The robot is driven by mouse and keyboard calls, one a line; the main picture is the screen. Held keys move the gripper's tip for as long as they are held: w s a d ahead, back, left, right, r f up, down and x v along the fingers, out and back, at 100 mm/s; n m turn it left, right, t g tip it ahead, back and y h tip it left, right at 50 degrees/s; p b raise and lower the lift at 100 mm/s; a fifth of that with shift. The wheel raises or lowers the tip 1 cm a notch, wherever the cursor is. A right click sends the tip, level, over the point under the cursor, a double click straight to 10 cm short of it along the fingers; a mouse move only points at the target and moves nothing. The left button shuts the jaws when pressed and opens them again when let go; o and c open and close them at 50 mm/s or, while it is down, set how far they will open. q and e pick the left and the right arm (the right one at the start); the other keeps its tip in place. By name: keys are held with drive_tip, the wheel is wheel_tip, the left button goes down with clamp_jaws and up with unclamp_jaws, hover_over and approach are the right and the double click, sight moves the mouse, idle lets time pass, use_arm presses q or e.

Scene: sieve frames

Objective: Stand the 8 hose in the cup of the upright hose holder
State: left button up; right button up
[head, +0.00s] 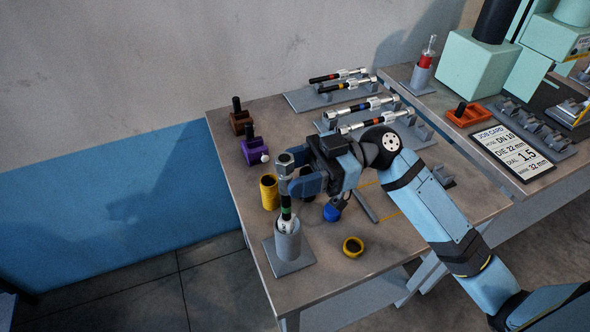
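A short black hose with a green band and metal end fittings, its upper fitting (285,165) at the top, stands near upright in the front left of the table. Its lower end is in the mouth of the grey cup of the upright hose holder (288,245), which has a square base plate. How deep it sits is hard to tell. My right gripper (286,187) reaches in from the right, with its blue fingers around the hose below the upper fitting; it looks shut on it. My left gripper is not in view.
Racks (335,94) with several banded hoses lie at the back. Brown (241,121) and purple (254,150) blocks stand at the left edge. A yellow cylinder (269,193) stands close behind the holder; a yellow ring-shaped cup (353,247) lies to its right. A blue ball-like item (332,213) is under my wrist.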

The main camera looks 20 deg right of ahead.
drive_tip(key=shift+d+f, duration=0.1)
drive_tip(key=d+b, duration=0.3)
drive_tip(key=d, duration=1)
drive_tip(key=shift+w+d, duration=0.25)
drive_tip(key=shift+d, duration=0.1)
drive_tip(key=shift+f, duration=0.1)
